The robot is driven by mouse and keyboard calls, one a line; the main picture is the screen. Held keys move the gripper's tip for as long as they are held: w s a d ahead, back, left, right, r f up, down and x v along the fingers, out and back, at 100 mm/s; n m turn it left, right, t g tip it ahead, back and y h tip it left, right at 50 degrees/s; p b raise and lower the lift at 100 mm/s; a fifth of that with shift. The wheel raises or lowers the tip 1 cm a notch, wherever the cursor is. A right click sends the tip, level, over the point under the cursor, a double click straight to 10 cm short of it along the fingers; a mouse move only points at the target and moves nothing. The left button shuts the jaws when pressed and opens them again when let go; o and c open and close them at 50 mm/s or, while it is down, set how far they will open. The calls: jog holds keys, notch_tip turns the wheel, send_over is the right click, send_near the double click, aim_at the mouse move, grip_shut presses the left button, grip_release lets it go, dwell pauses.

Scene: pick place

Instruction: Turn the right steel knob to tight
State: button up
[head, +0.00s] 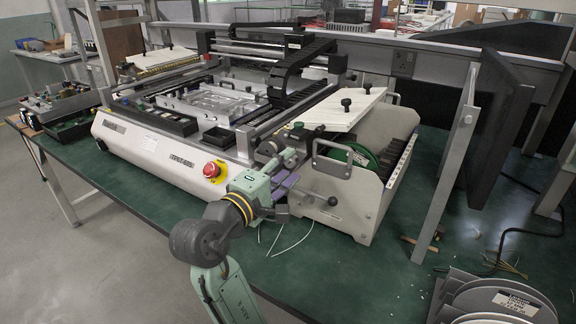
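My gripper (286,182) is at the front right corner of the white benchtop machine (150,148), just right of its red stop button. Its fingers are small and partly merge with the machine parts behind, so I cannot tell whether they are open or touching anything. Round grey knob-like parts (268,148) sit on the corner just above my gripper. I cannot tell for sure which is the right steel knob, or how tight it is. A dark ball-ended lever (331,201) sticks out to the right of my gripper.
The red stop button (211,169) is close left of my wrist. A white side unit (345,190) with a grey handle stands right of my gripper. Loose white wires (290,240) hang below it. Grey reels (500,300) lie at the bottom right. The green tabletop (340,275) is mostly clear in front.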

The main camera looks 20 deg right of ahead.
jog(key=v, duration=1)
jog(key=shift+s+a, duration=0.25)
jog(key=shift+a, duration=0.1)
